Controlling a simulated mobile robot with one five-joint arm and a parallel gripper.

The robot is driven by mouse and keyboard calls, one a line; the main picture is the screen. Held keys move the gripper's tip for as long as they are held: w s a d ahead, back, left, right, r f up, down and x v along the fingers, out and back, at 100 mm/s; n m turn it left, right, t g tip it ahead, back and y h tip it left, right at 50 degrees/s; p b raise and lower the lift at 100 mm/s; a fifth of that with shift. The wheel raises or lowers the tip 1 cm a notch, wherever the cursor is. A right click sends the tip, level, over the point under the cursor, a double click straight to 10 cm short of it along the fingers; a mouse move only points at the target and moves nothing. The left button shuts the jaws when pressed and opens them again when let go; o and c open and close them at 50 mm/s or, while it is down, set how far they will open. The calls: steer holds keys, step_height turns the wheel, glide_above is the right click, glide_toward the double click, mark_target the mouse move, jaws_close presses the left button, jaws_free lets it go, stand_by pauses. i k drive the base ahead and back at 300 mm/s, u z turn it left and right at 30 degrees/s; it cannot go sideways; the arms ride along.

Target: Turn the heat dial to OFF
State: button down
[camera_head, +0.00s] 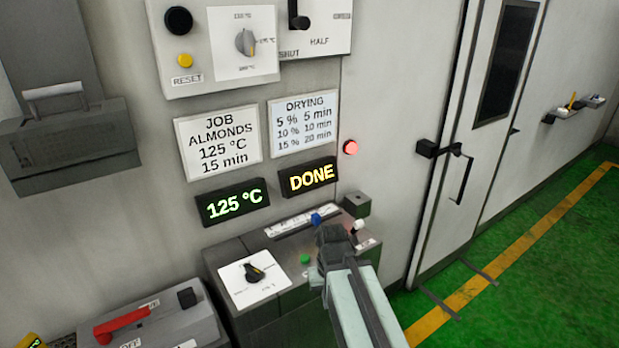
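A grey dial (246,42) with a yellow mark sits on a white plate on the upper wall panel, with small temperature labels around it. A black dial (254,272) with a pale pointer sits on a white plate on the console top, its labels too small to read. I cannot tell for certain which is the heat dial. My gripper (331,232) is over the right part of the console, to the right of the black dial and apart from it. Its fingers are dark and seen from behind, and I cannot tell whether they are open.
A display (232,203) reads 125 °C; another (307,178) reads DONE. A green button (305,260) and a blue knob (316,219) lie close to my gripper. A red lever (122,326) is on a box at lower left. Green floor (540,270) is clear at right.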

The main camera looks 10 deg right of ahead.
mark_target(253, 276)
steer(key=u, duration=1.15)
steer(key=k, duration=1.05)
steer(key=z, duration=0.45)
steer(key=i, duration=1)
steer(key=u, duration=0.05)
